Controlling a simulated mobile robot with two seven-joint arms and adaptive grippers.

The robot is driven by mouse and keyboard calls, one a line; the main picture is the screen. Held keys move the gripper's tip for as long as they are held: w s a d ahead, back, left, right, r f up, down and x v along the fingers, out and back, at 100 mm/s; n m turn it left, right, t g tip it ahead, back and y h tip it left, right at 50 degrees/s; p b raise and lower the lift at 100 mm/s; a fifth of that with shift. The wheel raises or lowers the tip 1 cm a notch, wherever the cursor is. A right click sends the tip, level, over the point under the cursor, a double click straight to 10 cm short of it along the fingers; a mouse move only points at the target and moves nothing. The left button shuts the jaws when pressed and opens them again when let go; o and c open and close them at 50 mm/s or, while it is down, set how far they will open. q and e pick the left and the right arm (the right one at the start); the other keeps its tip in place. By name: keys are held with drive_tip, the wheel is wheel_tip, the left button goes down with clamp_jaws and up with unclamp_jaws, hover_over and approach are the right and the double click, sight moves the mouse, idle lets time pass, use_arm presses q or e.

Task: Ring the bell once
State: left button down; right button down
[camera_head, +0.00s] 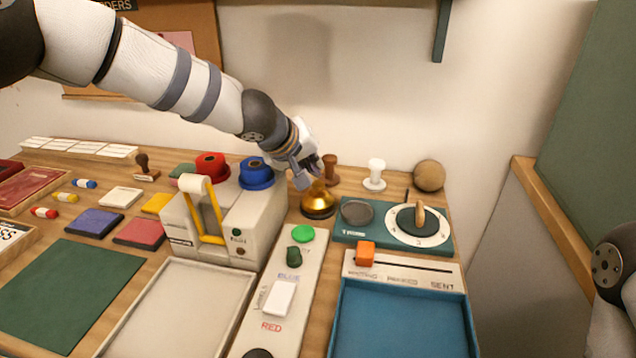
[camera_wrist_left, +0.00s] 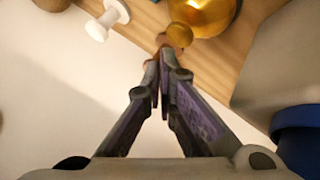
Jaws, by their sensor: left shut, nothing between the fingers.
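The bell (camera_head: 318,204) is a gold dome on a dark base, standing on the wooden table behind the blue tray. Its gold dome also shows at the top of the left wrist view (camera_wrist_left: 208,14), with a round knob on it. My left gripper (camera_head: 309,178) reaches down from the upper left, just above and beside the bell. In the left wrist view its fingers (camera_wrist_left: 160,62) are shut with nothing between them, and the tips appear beside the knob. I cannot tell whether they touch it. My right gripper is out of view; only part of the right arm shows at the right edge.
A cream box with a red knob (camera_head: 211,164) and a blue knob (camera_head: 257,172) stands left of the bell. A brown stamp (camera_head: 330,168) and white stamp (camera_head: 375,175) stand behind it. A teal dial panel (camera_head: 440,246) is to its right.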

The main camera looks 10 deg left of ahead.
sight(314, 183)
use_arm(q)
drive_tip(key=shift+f, duration=0.1)
drive_tip(key=shift+f, duration=0.35)
drive_tip(key=shift+f, duration=0.6)
idle(0.9)
drive_tip(key=shift+r, duration=1)
drive_tip(key=shift+r, duration=2.55)
